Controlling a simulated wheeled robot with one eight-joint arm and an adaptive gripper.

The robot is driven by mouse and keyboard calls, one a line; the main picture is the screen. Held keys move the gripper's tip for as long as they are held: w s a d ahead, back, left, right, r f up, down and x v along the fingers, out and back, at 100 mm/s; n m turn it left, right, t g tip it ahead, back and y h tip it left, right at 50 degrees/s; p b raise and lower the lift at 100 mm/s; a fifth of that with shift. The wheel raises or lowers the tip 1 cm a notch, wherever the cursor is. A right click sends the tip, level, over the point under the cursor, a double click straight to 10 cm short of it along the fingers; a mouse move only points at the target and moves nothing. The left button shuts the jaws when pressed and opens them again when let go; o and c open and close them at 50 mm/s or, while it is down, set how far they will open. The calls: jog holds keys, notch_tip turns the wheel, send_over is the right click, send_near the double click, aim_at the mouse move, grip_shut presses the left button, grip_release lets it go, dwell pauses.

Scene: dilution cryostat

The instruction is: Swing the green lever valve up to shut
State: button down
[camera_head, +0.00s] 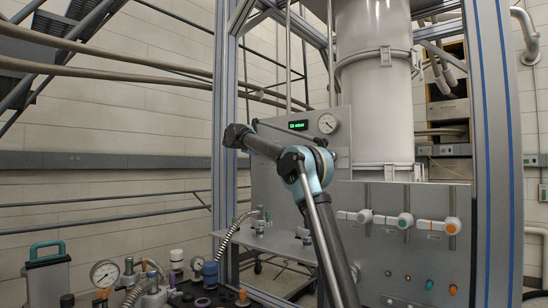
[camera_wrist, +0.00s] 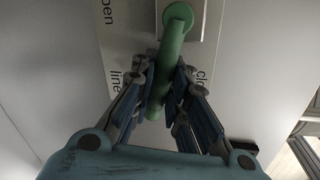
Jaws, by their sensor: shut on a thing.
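The green lever valve (camera_wrist: 173,36) shows in the wrist view. Its round pivot end is at the top, on a light plate, and the handle hangs down and slightly left. My gripper (camera_wrist: 163,72) is shut on the handle, with one set of fingers on each side of it. The handle's lower end shows between the fingers. In the head view I cannot make out the green lever or my gripper; my arm crosses in front of the grey panel.
In the head view, a grey panel (camera_head: 275,180) carries a lit green display (camera_head: 298,125) and a round gauge (camera_head: 327,123). A bench with gauges and fittings (camera_head: 104,273) stands lower left. Frame posts (camera_head: 226,90) flank the panel.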

jog(key=shift+a, duration=0.25)
jog(key=c, duration=1.6)
grip_release()
jog(key=shift+w, duration=0.1)
jog(key=shift+o, duration=0.2)
jog(key=shift+d, duration=0.1)
jog(key=v, duration=1.2)
